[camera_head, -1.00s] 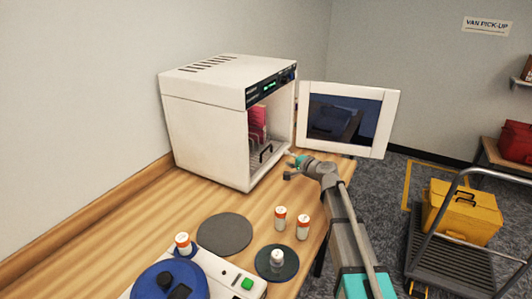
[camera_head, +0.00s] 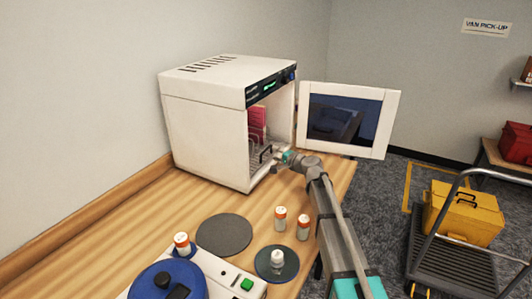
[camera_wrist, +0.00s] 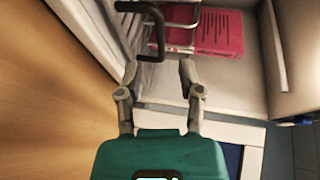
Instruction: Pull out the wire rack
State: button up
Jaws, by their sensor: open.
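The wire rack (camera_head: 254,150) sits inside the white cabinet (camera_head: 205,125), whose door (camera_head: 349,118) stands open to the right. A black handle (camera_head: 265,154) is at the rack's front; it also shows in the wrist view (camera_wrist: 153,30) as a dark bracket. A red slotted item (camera_head: 257,122) stands on the rack; it shows in the wrist view (camera_wrist: 220,32) too. My gripper (camera_head: 277,163) is at the cabinet opening, just in front of the handle. In the wrist view, my gripper (camera_wrist: 158,75) has its fingers apart with nothing between them, and the handle lies just beyond the fingertips.
On the wooden counter (camera_head: 110,225) are orange-and-white bottles (camera_head: 280,218), a grey round mat (camera_head: 224,234) and a white device (camera_head: 222,278) with a green button. The open door is close to my arm's right. A cart with a yellow case (camera_head: 462,212) stands on the floor.

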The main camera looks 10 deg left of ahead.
aim_at(266, 150)
jog(key=shift+b+x, duration=0.5)
jog(key=shift+x, duration=2.95)
grip_shut()
